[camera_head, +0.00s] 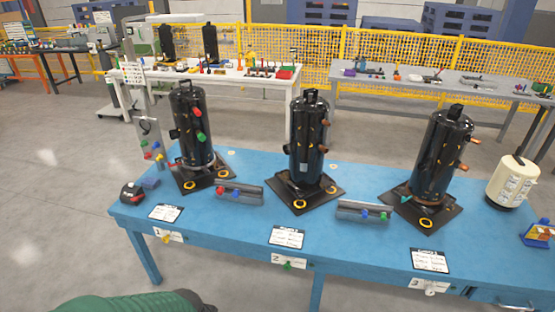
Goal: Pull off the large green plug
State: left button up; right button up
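A green plug (201,137) sticks out of the right side of the black compressor (187,125) at station 1, on the left of the blue table. A red plug (197,111) sits just above it on the same compressor. Smaller coloured plugs, one of them yellow (159,156), show on the stand at this compressor's left. Neither of my grippers shows in this view.
The blue table (240,222) also bears a middle compressor (308,140), a right compressor (441,155), two grey trays (239,193) (363,211) with small plugs, and a cream canister (511,183). White tables and a yellow fence (380,48) stand behind.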

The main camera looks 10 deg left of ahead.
aim_at(201, 137)
jog(key=i+j, duration=0.2)
jog(key=i, duration=0.25)
jog(key=i+j, duration=0.15)
jog(key=i, duration=0.25)
jog(key=i+j, duration=0.2)
jog(key=i, duration=0.25)
jog(key=i+j, duration=0.15)
jog(key=i, duration=0.3)
